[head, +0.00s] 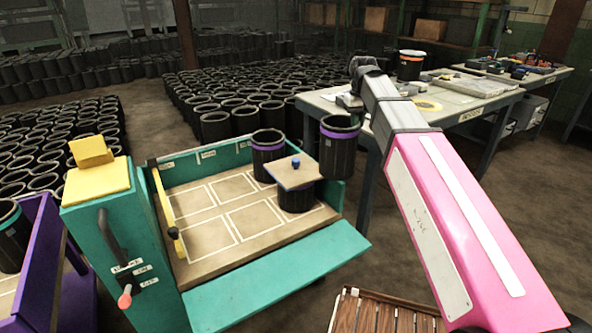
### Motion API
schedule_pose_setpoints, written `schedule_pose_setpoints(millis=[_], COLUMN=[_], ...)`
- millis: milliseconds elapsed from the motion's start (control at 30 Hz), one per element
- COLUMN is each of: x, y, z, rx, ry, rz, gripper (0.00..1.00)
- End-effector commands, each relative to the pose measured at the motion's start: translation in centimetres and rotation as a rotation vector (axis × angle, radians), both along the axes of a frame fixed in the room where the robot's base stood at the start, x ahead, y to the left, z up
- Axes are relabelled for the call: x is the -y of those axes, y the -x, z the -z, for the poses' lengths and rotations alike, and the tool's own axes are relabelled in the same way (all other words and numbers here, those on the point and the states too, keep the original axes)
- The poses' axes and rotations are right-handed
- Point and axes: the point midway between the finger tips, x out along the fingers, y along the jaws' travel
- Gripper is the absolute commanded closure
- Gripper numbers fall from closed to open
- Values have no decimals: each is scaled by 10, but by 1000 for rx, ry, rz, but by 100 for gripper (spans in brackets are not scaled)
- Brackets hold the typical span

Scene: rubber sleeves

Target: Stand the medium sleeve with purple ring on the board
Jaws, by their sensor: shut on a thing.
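A black sleeve with a purple ring (337,158) is upright in the air, just beyond the right end of the teal-walled board (209,238). My gripper (352,101) is small and partly hidden by my arm at the top of this sleeve; it is shut on it. The board is tan with white outlined rectangles, bare on its left and middle. Another black sleeve with a purple ring (267,160) stands at its back right. A dark sleeve (296,199) stands in front of that one, its top covered by a tan plate with a blue knob (295,174).
A teal stand with a yellow block (95,185) and a lever is left of the board. A teal flap (280,272) extends in front. A worktable (455,105) stands behind right, with an orange-ringed sleeve (410,66). A wooden slatted pallet (385,315) lies front right.

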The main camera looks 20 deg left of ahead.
Motion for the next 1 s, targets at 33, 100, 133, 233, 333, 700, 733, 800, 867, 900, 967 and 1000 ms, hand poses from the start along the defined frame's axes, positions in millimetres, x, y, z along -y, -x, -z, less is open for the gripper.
schedule_pose_setpoints(millis=[33, 100, 133, 233, 333, 700, 733, 800, 867, 900, 967, 1000], x=[-21, -45, -55, -90, -124, -221, -226, -234, -238, -240, -240, -239], y=[-3, -2, -1, 4, 10, 38, 40, 43, 45, 45, 43, 41], z=[-7, -15, -18, -31, -42, -77, -79, -82, -83, -84, -83, -81], rx=[0, 0, 0, 1, 1, 0, 0, 0, 0, 0, -1, -1], ry=[-1, -1, -1, -2, -2, -1, -1, -1, -1, -1, -1, -1], rz=[-28, -64, -79, -132, -183, -330, -337, -350, -357, -360, -362, -362], gripper=[100, 100, 100, 100, 100, 100, 100, 100, 100, 100, 100, 100])
